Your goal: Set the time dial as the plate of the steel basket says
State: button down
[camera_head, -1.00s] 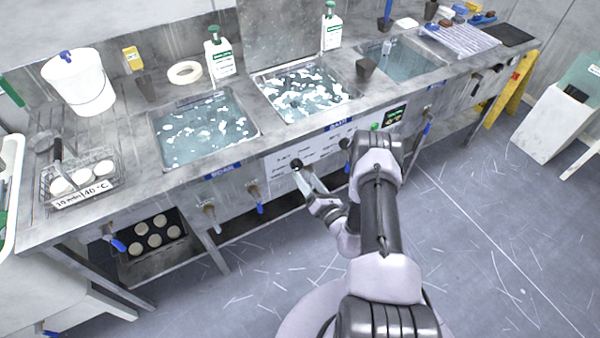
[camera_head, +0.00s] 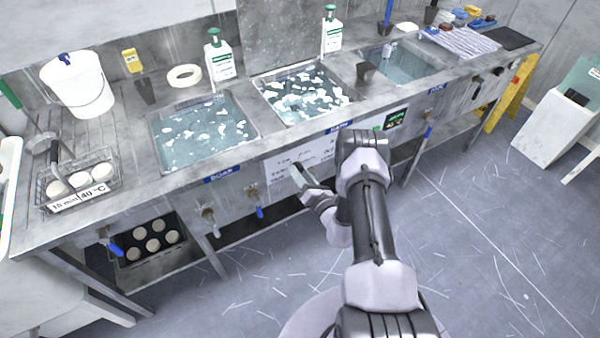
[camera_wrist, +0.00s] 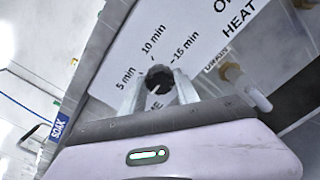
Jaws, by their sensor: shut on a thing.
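The time dial (camera_wrist: 160,76) is a round dark knob on a white panel, with "5 min", "10 min" and "15 min" printed around it. My gripper (camera_wrist: 158,92) is shut on the dial, one finger on each side. A pale mark shows on the knob, but I cannot tell which label it points to. In the head view my gripper (camera_head: 299,179) is at the front panel under the middle bath and hides the dial. The steel basket (camera_head: 43,188) stands at the left with white round pieces inside.
The "HEAT" lettering (camera_wrist: 240,17) and a tap (camera_wrist: 245,88) are right of the dial. A small display (camera_head: 396,120) sits on the front panel. Blue-handled taps (camera_head: 258,211) stick out from the counter front. The floor in front is clear.

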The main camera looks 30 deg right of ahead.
jog(key=m+b, duration=0.2)
jog(key=m, duration=2.1)
jog(key=shift+m, duration=0.3)
dwell(0.5)
jog(key=c, duration=0.9)
grip_release()
